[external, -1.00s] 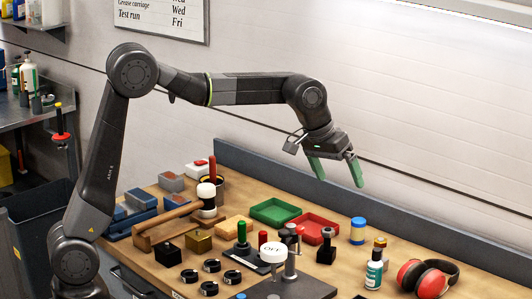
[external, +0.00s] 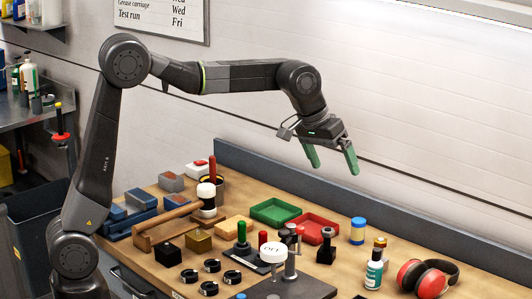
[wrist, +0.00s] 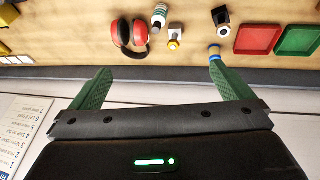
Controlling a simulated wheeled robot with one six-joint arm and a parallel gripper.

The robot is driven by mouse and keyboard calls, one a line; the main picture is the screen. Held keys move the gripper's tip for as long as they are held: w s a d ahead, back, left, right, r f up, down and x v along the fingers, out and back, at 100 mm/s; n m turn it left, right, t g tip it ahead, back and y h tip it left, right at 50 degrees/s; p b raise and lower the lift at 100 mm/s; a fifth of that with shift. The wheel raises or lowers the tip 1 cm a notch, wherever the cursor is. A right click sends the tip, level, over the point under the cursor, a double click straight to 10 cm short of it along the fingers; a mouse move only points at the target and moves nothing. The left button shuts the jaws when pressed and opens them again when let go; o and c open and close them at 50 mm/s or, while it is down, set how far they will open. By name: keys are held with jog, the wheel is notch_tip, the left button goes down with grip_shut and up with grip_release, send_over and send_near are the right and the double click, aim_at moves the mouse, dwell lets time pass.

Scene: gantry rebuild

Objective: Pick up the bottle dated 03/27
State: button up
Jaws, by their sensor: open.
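A small bottle (external: 374,271) with a dark green and white label stands upright at the bench's right, beside the earmuffs. It also shows near the top of the wrist view (wrist: 159,16). I cannot read any date on it. My gripper (external: 335,169) has two green fingers spread apart with nothing between them. It hangs high above the back of the bench, clear of every object. In the wrist view the open fingers (wrist: 160,68) point toward the bench, with the bottle beyond them. More bottles (external: 28,76) stand on a surface at the far left; their labels are too small to read.
Red earmuffs (external: 423,279) lie right of the bottle. A brass-topped piece (external: 380,242) and a blue-and-yellow cylinder (external: 358,231) stand behind it. Red (external: 309,229) and green (external: 275,211) trays lie further left. A raised grey back edge (external: 285,180) runs along the wall.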

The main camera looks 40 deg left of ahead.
jog(key=c, duration=1.2)
jog(key=shift+o, duration=0.2)
jog(key=shift+f, duration=0.15)
jog(key=m+t+h+b, duration=0.1)
jog(key=m+b, duration=0.5)
jog(key=b, duration=0.4)
send_near(376, 250)
jog(key=p+x, duration=0.1)
jog(key=x, duration=0.2)
jog(key=p+x, duration=0.1)
jog(key=x, duration=0.3)
jog(key=shift+a+f, duration=0.2)
jog(key=shift+f, duration=0.05)
jog(key=shift+w+d+p+x, duration=0.15)
jog(key=shift+p+x, duration=0.4)
jog(key=shift+x, duration=0.75)
jog(key=shift+w+d+p+x, duration=0.1)
jog(key=shift+p+x, duration=0.45)
jog(key=shift+x, duration=0.7)
